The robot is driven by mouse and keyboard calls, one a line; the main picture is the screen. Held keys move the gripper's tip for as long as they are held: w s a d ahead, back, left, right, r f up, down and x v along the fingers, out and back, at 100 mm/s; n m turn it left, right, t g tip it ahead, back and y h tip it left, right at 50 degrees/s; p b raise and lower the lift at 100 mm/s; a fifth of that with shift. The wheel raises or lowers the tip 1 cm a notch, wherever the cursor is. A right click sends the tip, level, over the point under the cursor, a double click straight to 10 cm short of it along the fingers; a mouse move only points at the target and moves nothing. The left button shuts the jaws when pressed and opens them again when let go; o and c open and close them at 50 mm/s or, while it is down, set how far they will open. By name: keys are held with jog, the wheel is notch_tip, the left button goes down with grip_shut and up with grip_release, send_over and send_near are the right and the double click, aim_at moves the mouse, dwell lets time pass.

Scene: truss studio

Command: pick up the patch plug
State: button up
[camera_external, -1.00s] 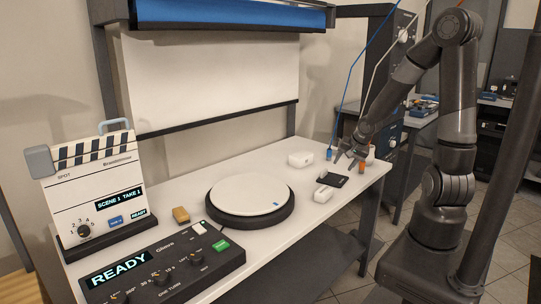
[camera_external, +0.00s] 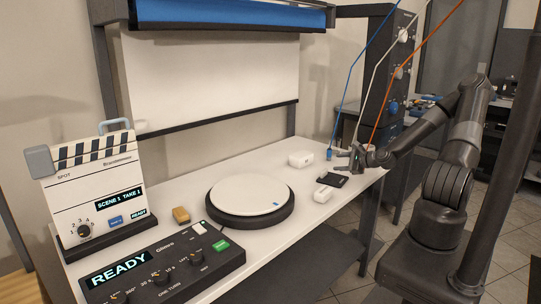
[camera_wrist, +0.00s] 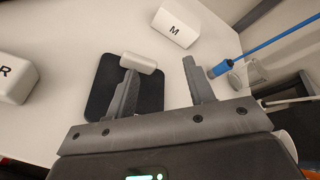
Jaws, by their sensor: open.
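Several cables with coloured ends hang at the far right end of the table; I cannot tell which one is the patch plug. A blue plug (camera_external: 329,154) stands at the table's back edge. In the wrist view the blue plug (camera_wrist: 219,71) lies just right of my right finger, apart from it. An orange cable (camera_external: 385,105) runs down behind my gripper; its end is hidden. A pale cable (camera_external: 376,75) also comes down there; its grey end shows in the wrist view (camera_wrist: 264,103). My gripper (camera_external: 345,160) is open and empty, low over the table; in the wrist view (camera_wrist: 160,70) its fingers are wide apart.
A black pad (camera_wrist: 100,88) with a white cylinder (camera_wrist: 138,62) lies by my left finger. White blocks marked M (camera_wrist: 175,29) and R (camera_wrist: 12,78) are near. A round turntable (camera_external: 250,197), a control panel (camera_external: 165,270) and a clapper box (camera_external: 100,190) stand further left.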

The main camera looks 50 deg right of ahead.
jog(key=s+d+m+h, duration=0.1)
jog(key=d+m, duration=0.1)
jog(key=s+d+m+t+h, duration=0.1)
jog(key=d+m, duration=0.1)
jog(key=d+m+t+h, duration=0.1)
jog(key=d+m, duration=0.1)
jog(key=d, duration=0.1)
jog(key=shift+s+f+m+h, duration=0.3)
jog(key=shift+s+f+m, duration=0.1)
jog(key=s+d+m+h, duration=0.1)
jog(key=m, duration=0.1)
jog(key=s+d+f+m+h, duration=0.1)
jog(key=s+d+m+h, duration=0.2)
jog(key=d+m+h, duration=0.1)
jog(key=m, duration=0.1)
jog(key=shift+s+d+f, duration=0.25)
jog(key=shift+s+f, duration=0.05)
jog(key=shift+f, duration=0.1)
jog(key=shift+s+f+m, duration=0.3)
jog(key=shift+f+m, duration=0.2)
jog(key=shift+f, duration=0.05)
jog(key=shift+w+d+f, duration=0.15)
jog(key=shift+w+d, duration=0.05)
jog(key=shift+w, duration=0.25)
jog(key=x, duration=0.6)
jog(key=shift+w+d, duration=0.15)
jog(key=shift+w, duration=0.05)
jog(key=shift+c, duration=0.6)
jog(key=c, duration=0.9)
